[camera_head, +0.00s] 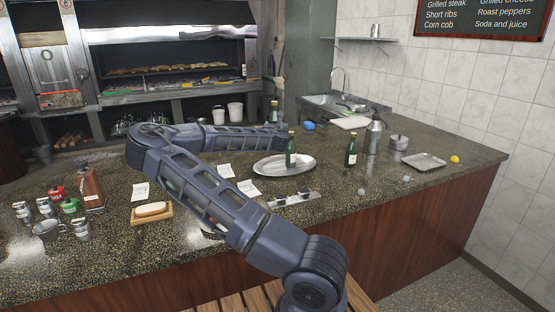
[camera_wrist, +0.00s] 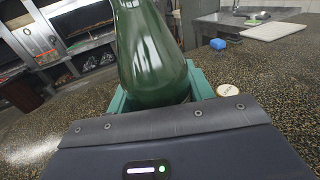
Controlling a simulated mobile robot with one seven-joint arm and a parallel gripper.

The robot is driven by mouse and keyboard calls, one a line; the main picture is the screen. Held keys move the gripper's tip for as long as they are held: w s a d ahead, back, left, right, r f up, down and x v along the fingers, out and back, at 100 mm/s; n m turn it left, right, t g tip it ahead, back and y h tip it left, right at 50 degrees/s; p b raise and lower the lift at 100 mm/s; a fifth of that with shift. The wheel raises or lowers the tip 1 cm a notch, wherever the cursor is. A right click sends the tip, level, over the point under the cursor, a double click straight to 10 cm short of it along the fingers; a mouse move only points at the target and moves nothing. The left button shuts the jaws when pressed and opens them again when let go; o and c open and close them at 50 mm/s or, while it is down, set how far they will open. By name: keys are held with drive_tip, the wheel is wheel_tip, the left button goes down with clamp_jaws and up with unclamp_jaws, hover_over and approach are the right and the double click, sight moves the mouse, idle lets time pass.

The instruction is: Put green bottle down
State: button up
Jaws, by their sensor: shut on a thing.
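My gripper (camera_head: 277,139) is at the far side of the counter, beyond the oval plate. It is shut on a green bottle (camera_wrist: 150,55), which stands between the teal fingers (camera_wrist: 160,92) in the wrist view. Its upper part also shows in the head view (camera_head: 274,111), roughly upright. Its base is hidden by my gripper, so I cannot tell whether it touches the counter (camera_wrist: 285,85). A second green bottle (camera_head: 291,152) stands at the silver oval plate (camera_head: 262,168). A third green bottle (camera_head: 351,150) stands on the counter to the right.
A blue sponge (camera_head: 309,126), a sink (camera_head: 330,104) and a white cutting board (camera_head: 350,122) lie right of my gripper. A small round pale-topped item (camera_wrist: 228,90) is close to the fingers. A metal dispenser (camera_head: 374,136) stands farther right.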

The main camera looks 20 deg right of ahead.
wheel_tip(320, 180, down, 16)
drive_tip(key=shift+f, duration=0.1)
idle(0.5)
drive_tip(key=o, duration=1.3)
drive_tip(key=shift+f, duration=0.1)
drive_tip(key=shift+v, duration=3.8)
